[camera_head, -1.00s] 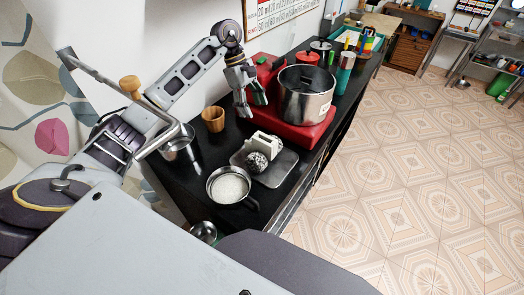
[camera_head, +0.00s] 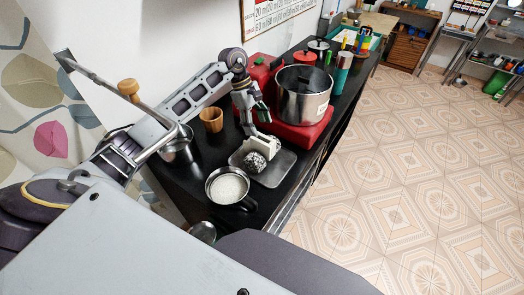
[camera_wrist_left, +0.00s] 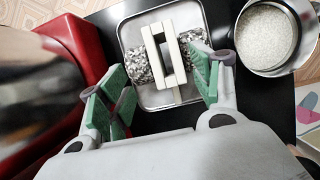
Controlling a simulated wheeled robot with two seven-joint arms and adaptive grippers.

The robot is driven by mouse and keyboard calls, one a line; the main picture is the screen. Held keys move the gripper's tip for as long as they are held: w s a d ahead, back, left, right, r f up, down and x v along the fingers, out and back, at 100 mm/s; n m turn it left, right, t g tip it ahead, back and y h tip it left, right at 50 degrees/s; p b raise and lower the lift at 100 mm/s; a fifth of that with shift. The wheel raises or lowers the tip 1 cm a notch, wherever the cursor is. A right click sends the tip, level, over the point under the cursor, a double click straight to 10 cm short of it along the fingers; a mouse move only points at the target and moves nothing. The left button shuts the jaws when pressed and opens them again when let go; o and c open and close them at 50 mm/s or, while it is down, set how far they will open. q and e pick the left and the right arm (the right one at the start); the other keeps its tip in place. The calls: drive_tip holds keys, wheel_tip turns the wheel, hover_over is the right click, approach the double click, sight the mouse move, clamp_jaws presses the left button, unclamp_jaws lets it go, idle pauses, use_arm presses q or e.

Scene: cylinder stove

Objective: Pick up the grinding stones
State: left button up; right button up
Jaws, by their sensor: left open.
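The grinding stones (camera_head: 254,162) are a speckled grey-and-white cylinder with a white rectangular frame handle. They lie on a small metal tray (camera_head: 277,177) on the black counter. In the left wrist view the speckled body (camera_wrist_left: 136,68) shows on both sides of the white frame, with the tray's rim (camera_wrist_left: 119,20) around it. My left gripper (camera_head: 257,118) is open and empty, pointing down just above and behind the stones. In the left wrist view its green-padded fingers (camera_wrist_left: 158,80) are spread on either side of the handle, apart from it. My right gripper is not seen.
A steel bowl of white grains (camera_head: 228,187) sits close to the tray. A large pot (camera_head: 303,97) on a red stove (camera_head: 306,135) stands right beside my left gripper. A wooden cup (camera_head: 211,119) and a metal container (camera_head: 180,150) are to the left.

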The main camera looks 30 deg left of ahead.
sight(262, 139)
use_arm(q)
drive_tip(key=shift+x, duration=0.8)
drive_tip(key=shift+s+d+f+p, duration=0.25)
drive_tip(key=shift+f+p, duration=0.05)
drive_tip(key=shift+f, duration=0.35)
drive_tip(key=shift+s+d+f+p, duration=0.2)
drive_tip(key=shift+d+f+p, duration=0.05)
drive_tip(key=shift+f, duration=0.35)
drive_tip(key=shift+x, duration=1.2)
clamp_jaws()
drive_tip(key=shift+r, duration=0.1)
